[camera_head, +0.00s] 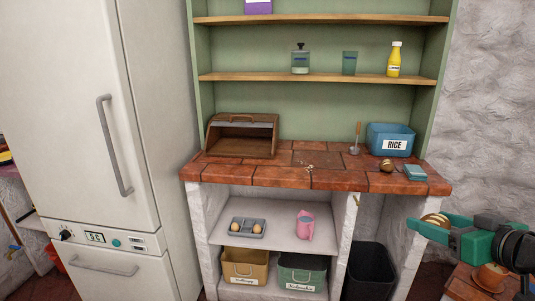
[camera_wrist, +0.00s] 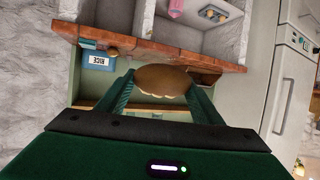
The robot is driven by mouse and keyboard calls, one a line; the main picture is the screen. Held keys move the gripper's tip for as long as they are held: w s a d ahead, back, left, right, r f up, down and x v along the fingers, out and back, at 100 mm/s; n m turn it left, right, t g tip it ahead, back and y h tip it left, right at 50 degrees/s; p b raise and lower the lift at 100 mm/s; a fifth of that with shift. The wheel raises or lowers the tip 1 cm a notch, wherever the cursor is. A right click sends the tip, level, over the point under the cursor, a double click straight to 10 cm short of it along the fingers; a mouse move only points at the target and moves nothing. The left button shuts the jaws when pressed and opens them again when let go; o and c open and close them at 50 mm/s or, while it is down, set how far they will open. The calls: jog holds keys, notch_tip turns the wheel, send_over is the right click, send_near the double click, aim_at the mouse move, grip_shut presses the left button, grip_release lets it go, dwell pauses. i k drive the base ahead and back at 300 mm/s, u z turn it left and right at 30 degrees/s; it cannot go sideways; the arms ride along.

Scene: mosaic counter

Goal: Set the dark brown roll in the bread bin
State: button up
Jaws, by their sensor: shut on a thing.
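My gripper (camera_head: 443,227) is at the right, in front of the counter's right end. It is shut on a brown roll with pale streaks (camera_head: 435,218). In the wrist view the roll (camera_wrist: 162,80) sits between both fingers, brown above with a paler lower edge. The wooden bread bin (camera_head: 241,148) stands at the counter's left end, well apart from my gripper. Its front looks open, with a dark inside.
The tiled counter (camera_head: 270,177) bears a blue rice box (camera_head: 390,139), a small round brown thing (camera_head: 387,166), a teal block (camera_head: 415,173) and an upright utensil (camera_head: 356,138). Its middle is mostly clear. Shelves stand behind; a fridge (camera_head: 85,130) is left.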

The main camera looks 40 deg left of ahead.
aim_at(228, 148)
jog(key=u, duration=1.9)
jog(key=i, duration=1.95)
jog(key=z, duration=0.05)
